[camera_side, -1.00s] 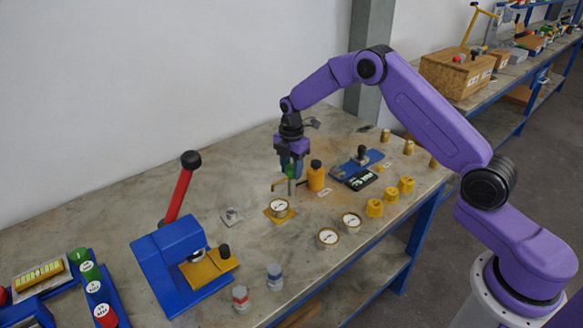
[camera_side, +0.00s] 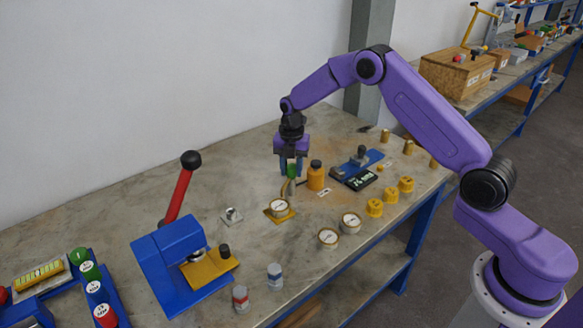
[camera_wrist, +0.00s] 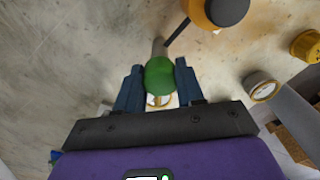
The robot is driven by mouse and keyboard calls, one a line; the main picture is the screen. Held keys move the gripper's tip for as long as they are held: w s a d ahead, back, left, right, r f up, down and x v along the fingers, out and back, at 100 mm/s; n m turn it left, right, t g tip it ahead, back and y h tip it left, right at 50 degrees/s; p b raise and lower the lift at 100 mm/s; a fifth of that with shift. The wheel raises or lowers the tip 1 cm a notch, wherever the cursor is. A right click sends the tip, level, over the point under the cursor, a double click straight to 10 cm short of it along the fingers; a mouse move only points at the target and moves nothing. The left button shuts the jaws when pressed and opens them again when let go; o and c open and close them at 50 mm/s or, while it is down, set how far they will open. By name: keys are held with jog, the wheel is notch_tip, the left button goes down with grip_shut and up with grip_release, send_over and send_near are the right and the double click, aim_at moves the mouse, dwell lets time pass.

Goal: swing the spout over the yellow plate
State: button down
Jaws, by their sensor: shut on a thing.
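My gripper (camera_side: 291,174) points down and is shut on the green knob (camera_side: 292,170) on top of a thin grey post (camera_side: 291,188). In the wrist view the green knob (camera_wrist: 159,76) sits between the two blue fingers. The slim yellow-brown spout (camera_side: 284,189) shows just left of the post and now looks foreshortened, pointing toward the side camera. The yellow plate (camera_side: 268,214) lies in front of the post and carries a white round gauge (camera_side: 279,206). In the wrist view the spout is mostly hidden under the knob, so I cannot tell whether its tip is over the plate.
An orange bottle with a black cap (camera_side: 316,178) stands close right of the post. Two more gauges (camera_side: 328,238) and several yellow caps (camera_side: 375,208) lie front right. A blue press with a red lever (camera_side: 168,255) stands front left.

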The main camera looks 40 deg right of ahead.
jog(key=shift+r, duration=0.1)
jog(key=c, duration=0.7)
grip_release()
notch_tip(320, 180, up, 17)
jog(key=shift+r, duration=0.2)
